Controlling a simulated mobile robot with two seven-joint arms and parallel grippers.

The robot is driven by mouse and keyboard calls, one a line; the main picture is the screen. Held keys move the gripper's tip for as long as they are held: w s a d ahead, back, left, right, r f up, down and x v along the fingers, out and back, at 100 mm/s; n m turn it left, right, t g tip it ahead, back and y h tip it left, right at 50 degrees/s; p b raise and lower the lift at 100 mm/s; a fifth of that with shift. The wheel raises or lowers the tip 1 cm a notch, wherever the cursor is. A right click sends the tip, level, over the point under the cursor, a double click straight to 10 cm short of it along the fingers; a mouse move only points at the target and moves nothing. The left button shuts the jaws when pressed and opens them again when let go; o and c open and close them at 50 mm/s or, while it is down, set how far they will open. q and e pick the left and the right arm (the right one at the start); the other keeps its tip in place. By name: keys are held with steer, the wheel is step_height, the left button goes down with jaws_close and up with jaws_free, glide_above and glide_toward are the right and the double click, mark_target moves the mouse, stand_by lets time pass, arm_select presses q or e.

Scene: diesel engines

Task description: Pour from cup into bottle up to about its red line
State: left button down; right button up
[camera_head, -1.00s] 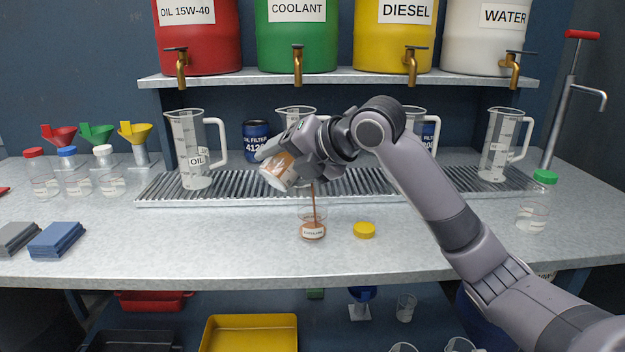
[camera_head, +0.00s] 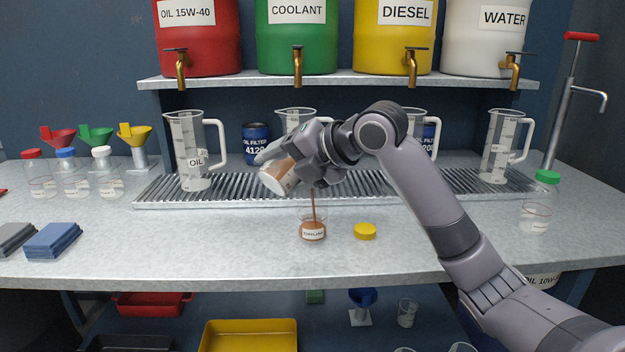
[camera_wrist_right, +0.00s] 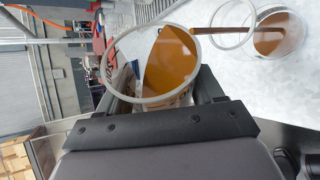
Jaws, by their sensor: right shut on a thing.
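My right gripper (camera_head: 296,162) is shut on the cup (camera_head: 279,179) and holds it tilted above the counter. In the right wrist view the cup's round rim and brown liquid inside (camera_wrist_right: 172,62) show. A thin brown stream runs from the cup down into the bottle (camera_head: 313,230), a small clear open vessel with a white label, upright on the counter. Brown liquid stands in its lower part; it also shows in the right wrist view (camera_wrist_right: 272,36). I cannot make out the red line. My left gripper is not in view.
A yellow cap (camera_head: 365,231) lies right of the bottle. Behind is a metal drip grate (camera_head: 230,198) with measuring jugs, including the oil jug (camera_head: 189,150). Blue cloths (camera_head: 52,240) lie at left; a green-capped bottle (camera_head: 536,216) stands at right. The front counter is clear.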

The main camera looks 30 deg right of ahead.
steer(key=shift+f+y+b, duration=0.3)
steer(key=shift+f+b, duration=0.1)
steer(key=shift+b, duration=0.2)
steer(key=shift+r+m+y+b, duration=0.45)
steer(key=shift+m+y, duration=0.05)
steer(key=shift+m, duration=0.1)
stand_by(1.8)
steer(key=shift+w+d+r+m+y+p, duration=0.1)
steer(key=shift+d+r+m+y+p, duration=0.4)
steer(key=shift+m+p, duration=0.15)
stand_by(1.9)
steer(key=shift+f, duration=0.15)
